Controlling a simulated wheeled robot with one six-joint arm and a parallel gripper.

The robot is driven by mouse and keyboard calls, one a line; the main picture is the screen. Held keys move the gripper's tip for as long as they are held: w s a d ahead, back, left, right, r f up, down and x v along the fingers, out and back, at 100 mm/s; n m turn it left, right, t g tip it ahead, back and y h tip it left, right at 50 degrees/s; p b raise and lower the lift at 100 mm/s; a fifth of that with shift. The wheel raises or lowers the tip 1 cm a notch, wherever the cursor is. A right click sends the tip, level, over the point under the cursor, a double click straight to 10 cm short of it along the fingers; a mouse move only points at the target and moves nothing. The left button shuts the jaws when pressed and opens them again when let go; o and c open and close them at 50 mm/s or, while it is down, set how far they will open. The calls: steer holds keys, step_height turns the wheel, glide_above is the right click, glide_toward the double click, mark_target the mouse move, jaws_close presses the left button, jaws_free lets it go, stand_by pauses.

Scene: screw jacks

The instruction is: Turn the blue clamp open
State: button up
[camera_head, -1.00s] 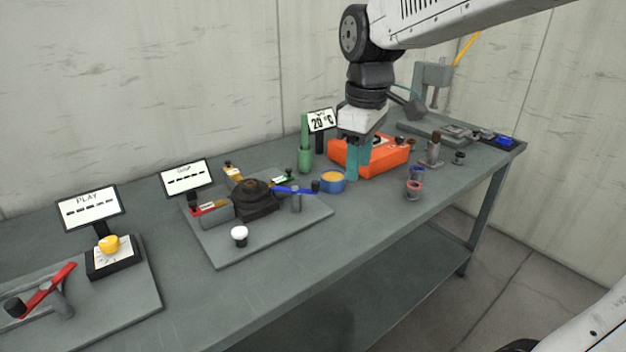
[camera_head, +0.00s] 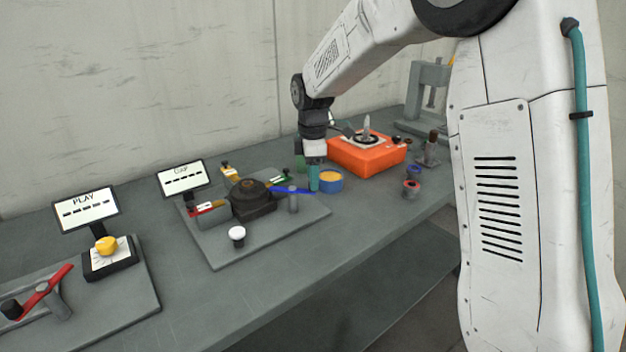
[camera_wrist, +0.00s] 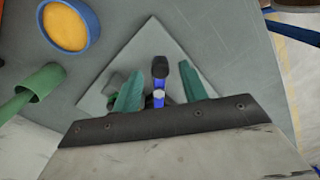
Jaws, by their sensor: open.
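The blue clamp (camera_head: 290,190) is a lever on a grey post on the middle grey plate. My gripper (camera_head: 314,182) points down at that end. In the wrist view, the blue lever (camera_wrist: 158,100) and its black knob (camera_wrist: 160,68) lie between the two teal fingers of my gripper (camera_wrist: 161,75). The fingers are apart, one on each side. I cannot tell whether they touch the lever.
A blue-rimmed bowl with an orange inside (camera_head: 330,182) is close to the right of my gripper. An orange box (camera_head: 366,158) stands behind it. A dark round block (camera_head: 252,197), a red lever (camera_head: 208,208) and a white knob (camera_head: 237,233) are on the same plate.

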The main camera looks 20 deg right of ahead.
steer(key=shift+f, duration=0.85)
jaws_close()
